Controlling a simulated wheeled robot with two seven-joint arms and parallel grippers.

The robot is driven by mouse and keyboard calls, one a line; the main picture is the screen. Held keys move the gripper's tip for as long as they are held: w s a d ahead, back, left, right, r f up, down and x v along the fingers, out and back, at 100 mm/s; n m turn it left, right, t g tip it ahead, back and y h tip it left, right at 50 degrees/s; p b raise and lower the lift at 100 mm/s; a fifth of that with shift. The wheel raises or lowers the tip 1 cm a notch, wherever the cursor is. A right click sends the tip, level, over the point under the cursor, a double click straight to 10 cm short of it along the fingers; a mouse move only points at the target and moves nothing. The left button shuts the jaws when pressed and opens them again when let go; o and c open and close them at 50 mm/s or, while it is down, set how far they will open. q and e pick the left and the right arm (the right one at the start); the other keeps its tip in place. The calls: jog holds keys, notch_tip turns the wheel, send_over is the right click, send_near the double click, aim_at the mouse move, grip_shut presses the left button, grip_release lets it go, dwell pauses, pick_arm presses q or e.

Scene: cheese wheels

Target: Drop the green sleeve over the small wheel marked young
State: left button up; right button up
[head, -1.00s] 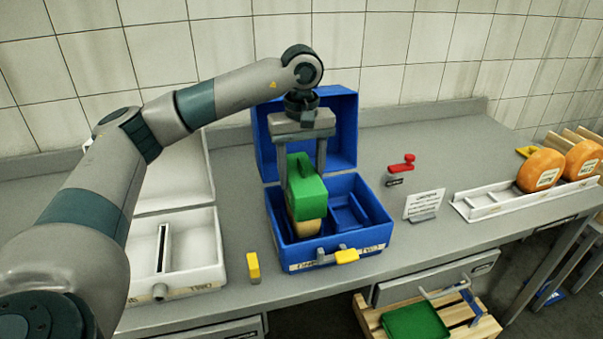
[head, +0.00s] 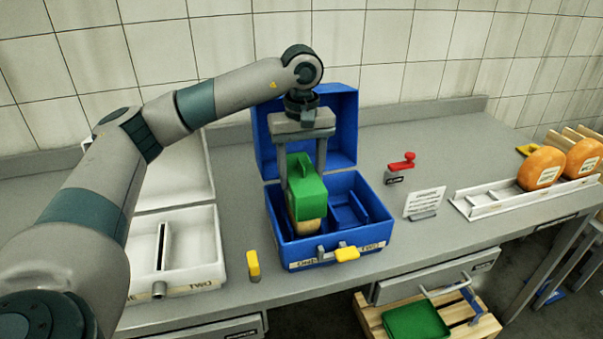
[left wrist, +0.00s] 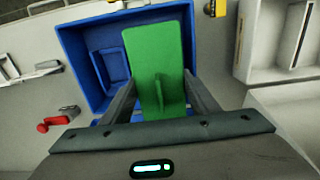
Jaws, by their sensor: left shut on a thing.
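The green sleeve (head: 306,188) is upright in the left compartment of the open blue case (head: 345,248). My left gripper (head: 303,176) is shut on it from above, one finger on each side. A pale yellow wheel (head: 308,227) shows below the sleeve's lower edge; the sleeve appears to be around its upper part. Its marking is hidden, so I cannot tell if it reads young. The left wrist view shows the sleeve (left wrist: 158,70) between the fingers over the case (left wrist: 75,40). My right gripper is not in view.
A white open case (head: 200,255) stands left, a yellow block (head: 253,266) between the cases. A red-handled item (head: 402,164), a sign card (head: 424,203) and a white rack (head: 480,208) with orange wheels (head: 541,168) are right. A green tray (head: 415,322) sits below the counter.

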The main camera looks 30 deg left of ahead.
pick_arm(q)
jog(key=shift+f+b, duration=0.35)
jog(key=shift+f, duration=0.05)
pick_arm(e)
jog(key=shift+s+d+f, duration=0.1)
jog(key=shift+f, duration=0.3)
pick_arm(q)
jog(key=o, duration=1)
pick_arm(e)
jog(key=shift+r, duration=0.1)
pick_arm(q)
jog(key=shift+r, duration=0.35)
notch_tip(320, 180, up, 6)
jog(key=shift+r+b, duration=0.2)
jog(key=shift+b, duration=0.35)
notch_tip(320, 180, up, 10)
jog(key=shift+r+p, duration=0.2)
jog(key=shift+p, duration=0.2)
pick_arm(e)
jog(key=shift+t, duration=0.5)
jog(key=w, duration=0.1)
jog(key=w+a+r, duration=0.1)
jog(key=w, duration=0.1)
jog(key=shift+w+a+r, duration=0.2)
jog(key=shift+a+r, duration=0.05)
